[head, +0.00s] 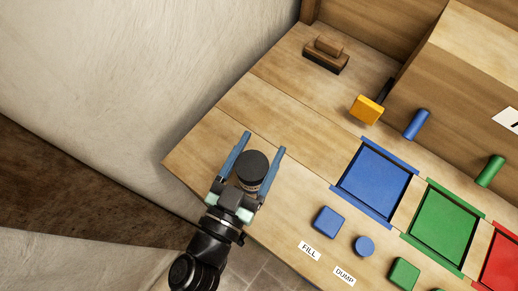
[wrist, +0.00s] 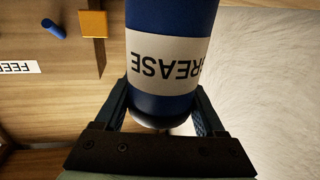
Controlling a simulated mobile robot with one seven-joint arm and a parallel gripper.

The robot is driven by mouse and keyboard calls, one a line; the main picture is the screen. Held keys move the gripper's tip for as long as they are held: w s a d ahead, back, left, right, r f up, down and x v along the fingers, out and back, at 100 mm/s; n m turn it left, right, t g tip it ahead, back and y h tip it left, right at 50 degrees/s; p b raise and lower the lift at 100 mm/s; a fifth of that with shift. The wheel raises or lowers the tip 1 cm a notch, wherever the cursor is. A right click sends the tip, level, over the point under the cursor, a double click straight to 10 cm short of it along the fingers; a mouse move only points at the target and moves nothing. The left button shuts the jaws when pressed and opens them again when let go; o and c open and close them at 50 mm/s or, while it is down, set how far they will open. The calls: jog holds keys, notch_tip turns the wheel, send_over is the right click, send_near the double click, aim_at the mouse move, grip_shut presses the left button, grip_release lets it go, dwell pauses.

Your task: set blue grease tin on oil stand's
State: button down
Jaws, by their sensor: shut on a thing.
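The blue grease tin (wrist: 170,103) fills the middle of the wrist view, with a pale label reading GREASE upside down. In the head view the tin (head: 252,171) shows mostly its dark round top. My gripper (head: 255,152) is shut on the tin, with one finger on each side of it. The gripper (wrist: 160,110) also shows at the bottom of the wrist view. The tin is over the left end of the wooden bench (head: 215,140); I cannot tell whether it touches the bench. I cannot make out an oil stand in either view.
On the bench are a brown brush-like block (head: 326,54), a yellow block (head: 367,109), a blue cylinder (head: 416,124) and a green cylinder (head: 490,170). Blue (head: 375,183), green (head: 442,222) and red (head: 503,262) square bays lie to the right. FILL (head: 309,250) and DUMP (head: 344,275) labels are in front.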

jog(key=shift+f, duration=0.6)
grip_release()
jog(key=shift+r, duration=0.1)
jog(key=r+b+v, duration=0.1)
jog(key=v, duration=1.1)
